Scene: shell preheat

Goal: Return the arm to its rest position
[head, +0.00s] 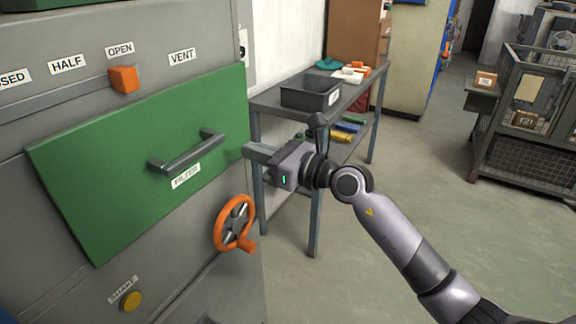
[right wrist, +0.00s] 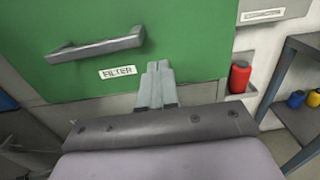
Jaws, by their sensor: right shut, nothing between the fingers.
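My right gripper (head: 250,151) is stretched out to the left in the head view, just right of the green FILTER panel (head: 105,160). Its fingers are together with nothing between them. In the right wrist view the shut fingertips (right wrist: 158,68) show in front of the lower part of the green panel (right wrist: 190,40), right of the FILTER label. The panel's grey handle (head: 187,152) is apart from the gripper, to its left; it also shows in the right wrist view (right wrist: 97,47). My left gripper is not in view.
An orange handwheel (head: 235,223) sits below the gripper on the grey cabinet. An orange slider (head: 123,79) is near OPEN. A table (head: 268,100) with a dark bin (head: 311,92) stands behind the arm. A wire cage cart (head: 530,155) is at far right. Floor between is clear.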

